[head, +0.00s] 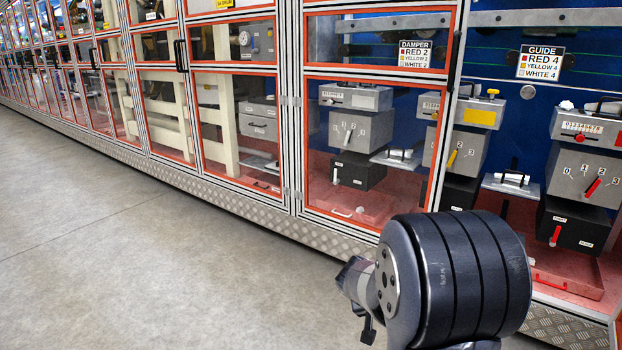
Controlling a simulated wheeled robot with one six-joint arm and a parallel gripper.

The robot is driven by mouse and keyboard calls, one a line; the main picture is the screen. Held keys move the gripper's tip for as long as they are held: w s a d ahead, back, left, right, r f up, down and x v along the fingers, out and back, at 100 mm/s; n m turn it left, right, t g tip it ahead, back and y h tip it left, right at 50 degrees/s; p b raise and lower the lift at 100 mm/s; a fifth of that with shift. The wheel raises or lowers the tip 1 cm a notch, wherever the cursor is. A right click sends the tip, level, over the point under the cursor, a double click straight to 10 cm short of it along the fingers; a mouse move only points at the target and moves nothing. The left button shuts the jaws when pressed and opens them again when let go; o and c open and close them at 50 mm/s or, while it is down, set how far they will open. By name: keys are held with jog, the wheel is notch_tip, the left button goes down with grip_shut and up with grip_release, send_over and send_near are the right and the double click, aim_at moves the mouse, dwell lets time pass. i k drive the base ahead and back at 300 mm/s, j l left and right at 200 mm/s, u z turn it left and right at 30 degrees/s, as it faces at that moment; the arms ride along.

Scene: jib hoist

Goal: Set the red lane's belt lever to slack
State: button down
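The red lane is at the right edge, with a grey box (584,178) bearing a red dial pointer (593,187) set near 2. Below it is a black box (572,228) with a red lever (555,235) hanging down at its left side. The box carries two small white labels, one upper left and one lower right, too small to read. My gripper (361,300) seems to be at the small grey and black end left of my dark banded arm, low in the picture and well short of the levers.
The yellow lane (455,152) and white lane (361,130) stand to the left, the white one behind a framed glass panel. A guide sign (541,62) and a damper sign (415,54) hang above. Grey floor (150,240) is clear at left. A tread-plate sill (568,326) runs along the cabinets.

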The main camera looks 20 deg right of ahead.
aim_at(552, 242)
jog(key=i+l+z, duration=0.25)
jog(key=z, duration=0.15)
jog(key=i+l+z, duration=0.1)
jog(key=i+z, duration=0.65)
jog(key=i+j+z, duration=0.1)
jog(key=i+z, duration=0.25)
jog(key=i+l+u, duration=0.2)
jog(key=i+l, duration=0.7)
jog(key=i, duration=0.1)
